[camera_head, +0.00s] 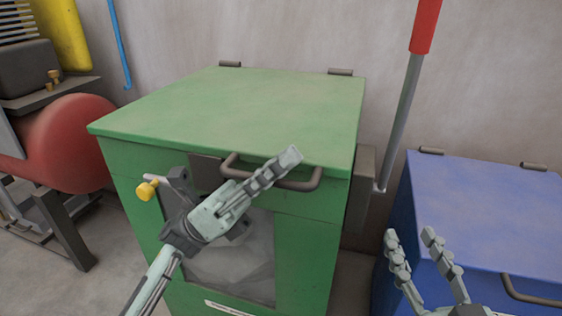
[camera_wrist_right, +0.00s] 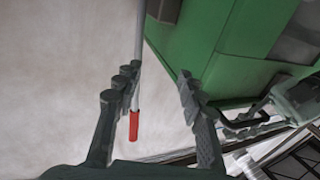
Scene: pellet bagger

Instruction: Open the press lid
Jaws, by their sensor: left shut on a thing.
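The green press has a flat green lid (camera_head: 240,110) that lies level on its body (camera_head: 310,240), hinged at the back wall side. A dark bar handle (camera_head: 315,181) sticks out at the lid's front edge. My right gripper (camera_head: 410,236) is open and empty, in front of the blue box and apart from the press. In the right wrist view, its spread fingers (camera_wrist_right: 158,85) have nothing between them; the green press (camera_wrist_right: 235,50) shows beyond.
A grey lever with a red grip (camera_head: 426,25) rises at the press's right side. A blue box (camera_head: 490,210) with its own handle stands at right. A red tank (camera_head: 70,140) stands at left. A yellow knob (camera_head: 147,190) sits near the press's front left.

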